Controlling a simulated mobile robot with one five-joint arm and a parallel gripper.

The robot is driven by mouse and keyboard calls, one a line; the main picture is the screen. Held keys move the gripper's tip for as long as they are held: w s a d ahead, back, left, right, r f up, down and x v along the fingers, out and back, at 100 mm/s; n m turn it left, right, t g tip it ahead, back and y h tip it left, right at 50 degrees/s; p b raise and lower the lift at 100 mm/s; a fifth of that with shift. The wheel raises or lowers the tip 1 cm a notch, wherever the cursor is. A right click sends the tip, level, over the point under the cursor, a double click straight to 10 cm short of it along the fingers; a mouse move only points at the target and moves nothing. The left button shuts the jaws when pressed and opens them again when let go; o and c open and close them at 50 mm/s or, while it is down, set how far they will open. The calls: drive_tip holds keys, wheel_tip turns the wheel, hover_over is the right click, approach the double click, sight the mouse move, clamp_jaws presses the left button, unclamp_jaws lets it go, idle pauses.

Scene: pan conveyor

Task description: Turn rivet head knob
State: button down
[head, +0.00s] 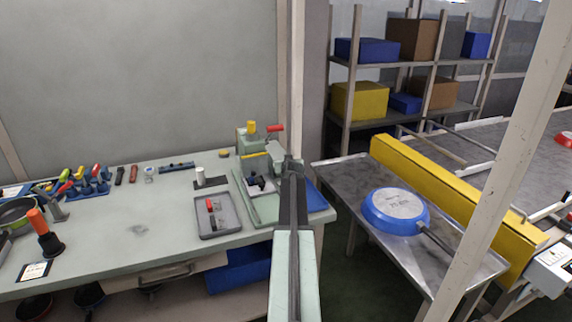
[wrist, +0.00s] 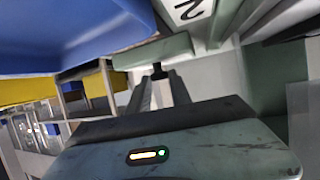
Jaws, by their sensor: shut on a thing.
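In the wrist view the two fingers of my gripper (wrist: 159,82) close in on a small dark knob (wrist: 157,70), which I take to be the rivet head knob. The knob sits at the lower edge of a pale green part of the bench fixture (wrist: 155,50). My gripper is shut on it. In the head view my arm reaches up to the right side of the green fixture (head: 250,138), which has a yellow knob (head: 251,127) and a red handle (head: 275,128) on top. The arm hides the fingertips and the gripped knob there.
A grey tray (head: 230,231) with small red and black parts lies left of the fixture, and a blue tray (head: 315,197) lies right of it. A steel table (head: 340,175) with a blue pan (head: 383,222) stands further right. A pale post (head: 500,170) stands at right.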

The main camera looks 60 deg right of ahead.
drive_tip(key=c, duration=1.2)
unclamp_jaws()
drive_tip(key=shift+c, duration=0.2)
drive_tip(key=shift+s, duration=0.1)
drive_tip(key=p+v, duration=0.3)
drive_tip(key=v, duration=0.4)
drive_tip(key=shift+s+a+r, duration=0.2)
drive_tip(key=shift+a+r, duration=0.05)
drive_tip(key=shift+a, duration=0.05)
drive_tip(key=shift+f, duration=0.1)
